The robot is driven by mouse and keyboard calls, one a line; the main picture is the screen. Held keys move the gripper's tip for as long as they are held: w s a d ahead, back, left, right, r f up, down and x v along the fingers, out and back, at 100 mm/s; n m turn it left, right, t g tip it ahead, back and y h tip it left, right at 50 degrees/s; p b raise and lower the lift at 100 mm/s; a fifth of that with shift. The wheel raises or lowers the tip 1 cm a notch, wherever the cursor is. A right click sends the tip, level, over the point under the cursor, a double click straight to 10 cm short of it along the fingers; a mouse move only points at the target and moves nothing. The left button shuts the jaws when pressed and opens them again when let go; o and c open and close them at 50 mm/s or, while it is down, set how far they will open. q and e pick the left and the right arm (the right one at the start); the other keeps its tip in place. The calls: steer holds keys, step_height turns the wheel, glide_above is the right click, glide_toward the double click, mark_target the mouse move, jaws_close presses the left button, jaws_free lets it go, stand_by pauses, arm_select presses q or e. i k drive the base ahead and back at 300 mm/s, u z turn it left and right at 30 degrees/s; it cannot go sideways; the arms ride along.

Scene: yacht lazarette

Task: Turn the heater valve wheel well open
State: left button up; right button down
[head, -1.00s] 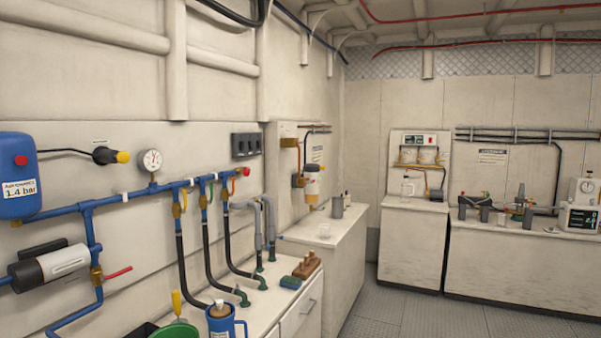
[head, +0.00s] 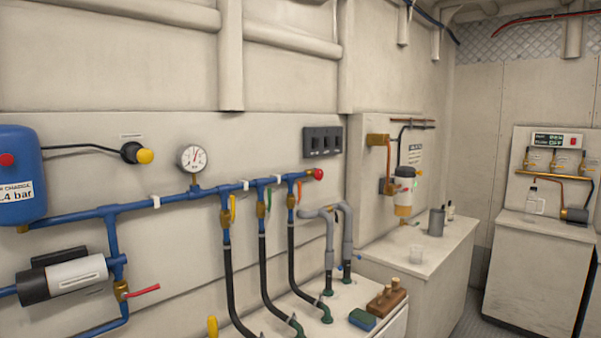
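No wheel in the head view is labelled clearly enough for me to tell which is the heater valve wheel. A small round red knob (head: 317,174) sits at the right end of the blue pipe manifold (head: 165,200) on the wall. Below the manifold, several brass valves with coloured levers, including a yellow-handled one (head: 232,208), feed black hoses. A red lever (head: 143,290) sits on a lower brass valve. Neither of my grippers is in view.
A strip of floor shows at the lower right. A pressure gauge (head: 192,158) is above the manifold.

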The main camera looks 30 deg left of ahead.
mark_target(318, 174)
steer(key=u, duration=0.45)
steer(key=i, duration=1)
steer(key=u, duration=0.5)
